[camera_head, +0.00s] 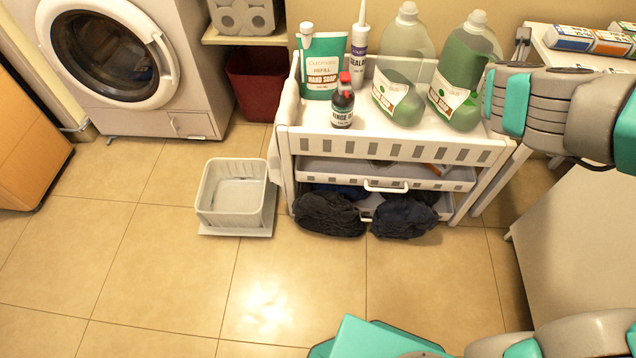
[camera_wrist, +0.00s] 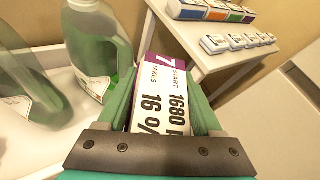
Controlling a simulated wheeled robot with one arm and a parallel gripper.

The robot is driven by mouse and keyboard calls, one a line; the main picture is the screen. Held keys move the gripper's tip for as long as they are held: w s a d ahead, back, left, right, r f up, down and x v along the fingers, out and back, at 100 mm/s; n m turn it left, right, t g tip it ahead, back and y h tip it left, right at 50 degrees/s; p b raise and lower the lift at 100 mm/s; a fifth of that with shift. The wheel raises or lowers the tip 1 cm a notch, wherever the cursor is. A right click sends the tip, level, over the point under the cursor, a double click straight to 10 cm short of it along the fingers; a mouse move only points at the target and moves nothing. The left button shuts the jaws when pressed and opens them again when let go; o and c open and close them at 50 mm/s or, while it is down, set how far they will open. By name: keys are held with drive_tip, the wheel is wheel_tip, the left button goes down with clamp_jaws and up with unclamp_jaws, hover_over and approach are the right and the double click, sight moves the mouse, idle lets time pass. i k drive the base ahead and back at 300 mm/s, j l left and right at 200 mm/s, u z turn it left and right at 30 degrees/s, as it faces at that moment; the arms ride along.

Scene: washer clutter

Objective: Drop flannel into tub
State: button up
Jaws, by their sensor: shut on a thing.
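My gripper (camera_wrist: 163,98) is shut on a white printed carton (camera_wrist: 165,110) with a purple band. In the head view my arm reaches in at the right beside the green jugs, and the carton cannot be made out there. Two dark crumpled cloths, one black (camera_head: 328,213) and one dark navy (camera_head: 404,216), bulge from the bottom of the white cart; I cannot tell if either is the flannel. A pale open tub (camera_head: 232,222) stands on the floor left of the cart and looks empty. My gripper is apart from the tub and cloths.
The cart (camera_head: 400,147) holds a hand soap pouch (camera_head: 322,66), a sealant tube (camera_head: 360,52), a small red-capped bottle (camera_head: 342,103) and two green jugs (camera_head: 462,75). A washer (camera_head: 110,55) stands at left. A side table (camera_wrist: 185,40) holds small boxes. The front floor is mostly clear.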

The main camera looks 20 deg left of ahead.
sight(241, 197)
drive_tip(key=i+u, duration=0.15)
drive_tip(key=u, duration=1.8)
